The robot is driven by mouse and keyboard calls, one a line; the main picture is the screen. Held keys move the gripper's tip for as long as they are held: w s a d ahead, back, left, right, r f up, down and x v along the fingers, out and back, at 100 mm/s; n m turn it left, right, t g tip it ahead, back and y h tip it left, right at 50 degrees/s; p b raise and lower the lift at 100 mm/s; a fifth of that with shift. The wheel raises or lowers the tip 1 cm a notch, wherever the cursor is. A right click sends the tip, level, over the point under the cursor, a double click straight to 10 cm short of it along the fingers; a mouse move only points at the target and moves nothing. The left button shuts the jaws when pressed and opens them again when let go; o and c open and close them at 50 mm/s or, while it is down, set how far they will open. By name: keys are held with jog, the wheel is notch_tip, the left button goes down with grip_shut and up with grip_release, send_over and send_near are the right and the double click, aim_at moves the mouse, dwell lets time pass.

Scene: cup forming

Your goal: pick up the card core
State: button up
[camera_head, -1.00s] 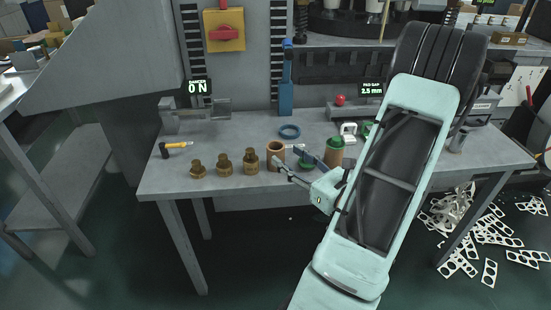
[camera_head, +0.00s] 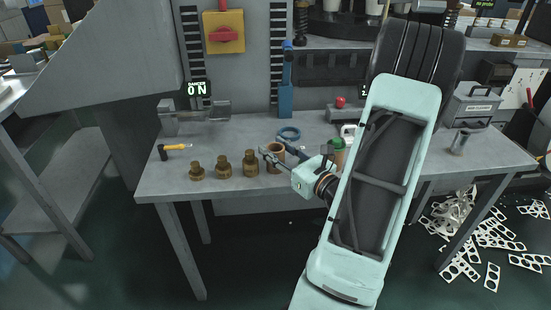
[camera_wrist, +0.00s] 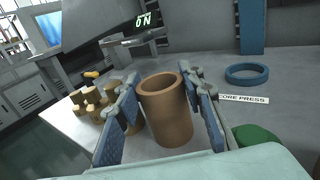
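The card core is a plain brown open-topped tube (camera_head: 277,150), standing upright on the grey bench near its front edge. In the wrist view the tube (camera_wrist: 168,115) stands between the two blue-padded fingers of my gripper (camera_wrist: 157,84). The right finger is very close to its side, and contact cannot be told. A gap shows on the left, with a brass piece visible through it. My gripper (camera_head: 284,153) is open around the tube, which stays on the bench. The tube's lower part is partly hidden by a finger in the head view.
Several brass plugs (camera_head: 223,165) stand left of the tube. A blue ring (camera_head: 288,133) lies behind it, near a "CORE PRESS" label (camera_wrist: 244,98). A green-topped piece (camera_head: 337,146) stands right, partly behind my arm. A yellow-handled tool (camera_head: 177,147) lies at left.

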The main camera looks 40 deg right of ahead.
jog(key=c, duration=0.3)
jog(key=shift+r, duration=0.1)
